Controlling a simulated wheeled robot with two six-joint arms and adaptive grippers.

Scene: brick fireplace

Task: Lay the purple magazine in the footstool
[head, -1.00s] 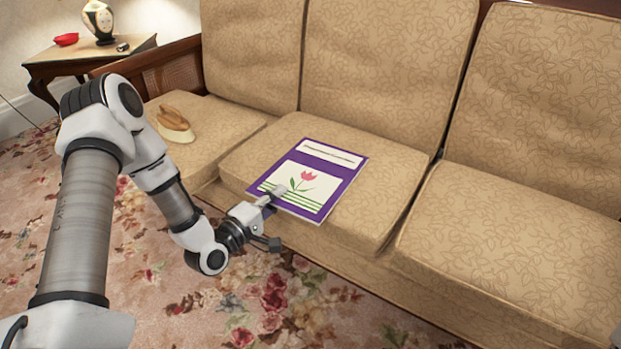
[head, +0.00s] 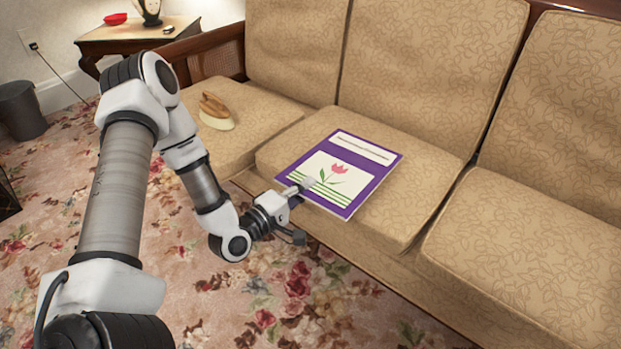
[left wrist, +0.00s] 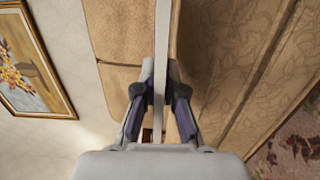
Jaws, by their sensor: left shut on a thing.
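The purple magazine (head: 343,173), with a pink tulip on a white panel, is over the middle seat cushion of the sofa in the head view. My left gripper (head: 304,186) is shut on its near edge, one finger showing on top of the cover. In the left wrist view the magazine (left wrist: 164,40) is a thin pale strip seen edge-on, running up from between the fingers (left wrist: 161,80). I cannot tell whether it rests on the cushion or hangs just above it. The footstool is not in view. My right gripper is not in view.
The tan sofa (head: 540,235) fills the right side. A wooden side table (head: 135,38) holds a red dish and a lamp base. A dark bin (head: 21,110) stands far left. Flowered carpet lies open in front.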

